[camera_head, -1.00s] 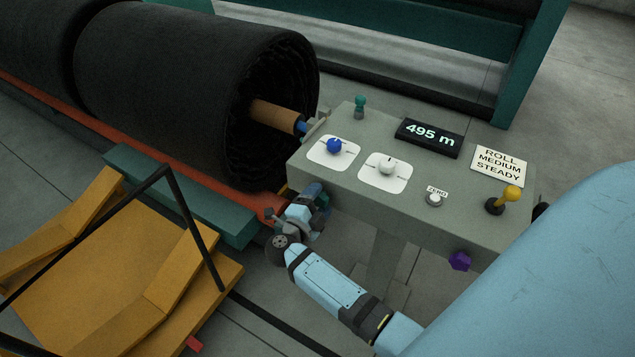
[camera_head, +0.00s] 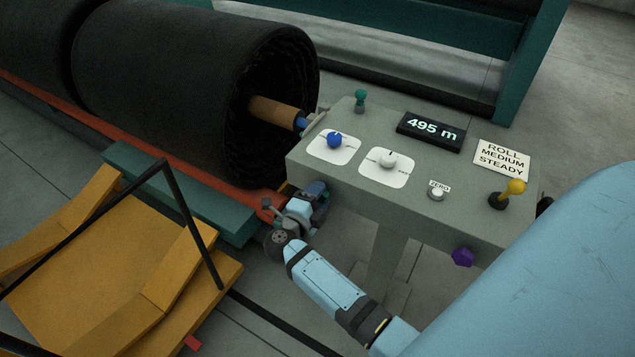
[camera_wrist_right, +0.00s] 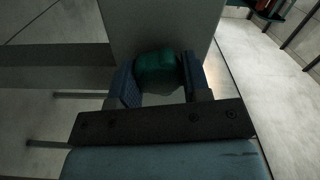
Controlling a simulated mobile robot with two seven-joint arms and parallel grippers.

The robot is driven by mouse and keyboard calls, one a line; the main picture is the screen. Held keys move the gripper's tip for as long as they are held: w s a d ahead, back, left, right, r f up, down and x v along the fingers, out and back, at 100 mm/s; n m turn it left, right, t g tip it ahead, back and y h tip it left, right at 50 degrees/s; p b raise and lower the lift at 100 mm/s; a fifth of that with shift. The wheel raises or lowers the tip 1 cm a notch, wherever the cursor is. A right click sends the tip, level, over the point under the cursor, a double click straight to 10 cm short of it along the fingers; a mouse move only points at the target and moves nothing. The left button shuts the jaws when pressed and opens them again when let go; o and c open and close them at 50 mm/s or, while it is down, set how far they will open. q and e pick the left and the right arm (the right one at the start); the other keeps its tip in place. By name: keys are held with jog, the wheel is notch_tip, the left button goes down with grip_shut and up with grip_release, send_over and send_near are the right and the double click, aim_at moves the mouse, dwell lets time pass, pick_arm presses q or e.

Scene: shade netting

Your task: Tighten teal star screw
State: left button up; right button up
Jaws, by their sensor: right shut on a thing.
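The teal star screw (camera_wrist_right: 157,66) sits against the grey face of the control console in the right wrist view, between the two blue finger pads. My right gripper (camera_wrist_right: 160,82) is shut on it. In the head view my right gripper (camera_head: 319,194) is at the lower left end of the console (camera_head: 400,210), below its top. The screw cannot be made out there, as the gripper and wrist cover that spot. My left gripper is not in view.
A black netting roll (camera_head: 200,90) lies left, a yellow cradle (camera_head: 120,270) below.

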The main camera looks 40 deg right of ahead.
jog(key=o, duration=1.3)
jog(key=shift+a, duration=0.15)
